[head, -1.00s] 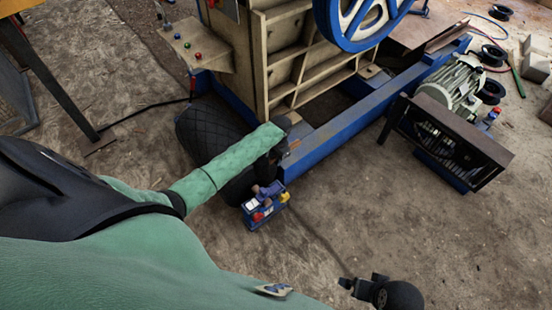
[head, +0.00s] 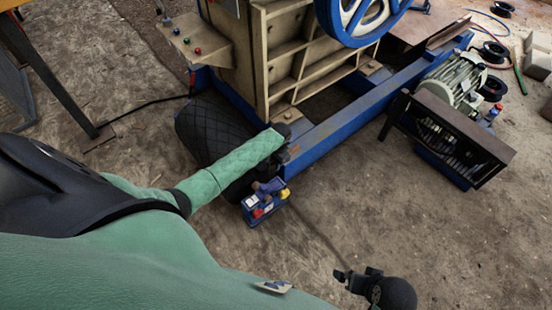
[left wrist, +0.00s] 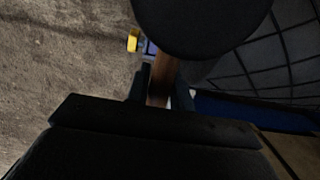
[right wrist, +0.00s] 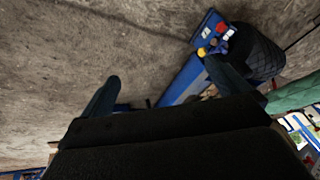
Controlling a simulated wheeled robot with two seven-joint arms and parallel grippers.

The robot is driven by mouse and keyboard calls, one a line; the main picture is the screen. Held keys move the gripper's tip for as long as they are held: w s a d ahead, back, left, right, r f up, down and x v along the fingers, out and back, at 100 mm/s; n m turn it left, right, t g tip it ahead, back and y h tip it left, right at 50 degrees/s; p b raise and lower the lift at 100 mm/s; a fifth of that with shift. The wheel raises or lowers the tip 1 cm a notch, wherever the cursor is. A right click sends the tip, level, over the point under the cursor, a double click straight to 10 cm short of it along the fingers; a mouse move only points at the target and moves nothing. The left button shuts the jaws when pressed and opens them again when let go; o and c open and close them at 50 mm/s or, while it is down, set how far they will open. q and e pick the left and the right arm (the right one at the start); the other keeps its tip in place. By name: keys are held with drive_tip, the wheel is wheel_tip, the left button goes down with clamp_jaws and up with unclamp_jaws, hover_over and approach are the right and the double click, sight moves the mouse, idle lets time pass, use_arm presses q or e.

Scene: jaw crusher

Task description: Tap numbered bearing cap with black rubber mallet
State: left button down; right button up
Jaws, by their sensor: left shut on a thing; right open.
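My left gripper (head: 278,158) is beside the blue crusher frame, low over a small blue tray. In the left wrist view the left gripper (left wrist: 162,88) is shut on the wooden handle of the black rubber mallet (left wrist: 200,22). The mallet's round black head fills the top of that view; in the head view I cannot clearly separate it from the gripper. My right gripper (head: 350,277) is at the bottom right, over bare ground. In the right wrist view the right gripper (right wrist: 165,90) has its fingers apart with nothing between them. I cannot make out a numbered bearing cap.
The blue tray (head: 248,214) holds red, yellow and white items. A black quilted bundle (head: 205,130) lies beside the crusher body (head: 275,60). The blue base beam (head: 335,128) leads to a motor (head: 455,82) and a belt guard (head: 465,130). Open dirt lies in front.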

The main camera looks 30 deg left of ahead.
use_arm(q)
wheel_tip(320, 180, down, 8)
drive_tip(key=f+b, duration=0.1)
drive_tip(key=b, duration=0.2)
use_arm(e)
drive_tip(key=w+a+f+t+y, duration=0.15)
drive_tip(key=a+f, duration=0.25)
drive_tip(key=f, duration=0.6)
use_arm(q)
wheel_tip(320, 180, up, 6)
drive_tip(key=p, duration=0.5)
drive_tip(key=shift+f, duration=0.2)
use_arm(e)
drive_tip(key=r, duration=0.5)
drive_tip(key=shift+w+r, duration=0.2)
drive_tip(key=shift+w, duration=0.05)
use_arm(q)
drive_tip(key=shift+w, duration=0.1)
use_arm(e)
drive_tip(key=shift+h, duration=0.25)
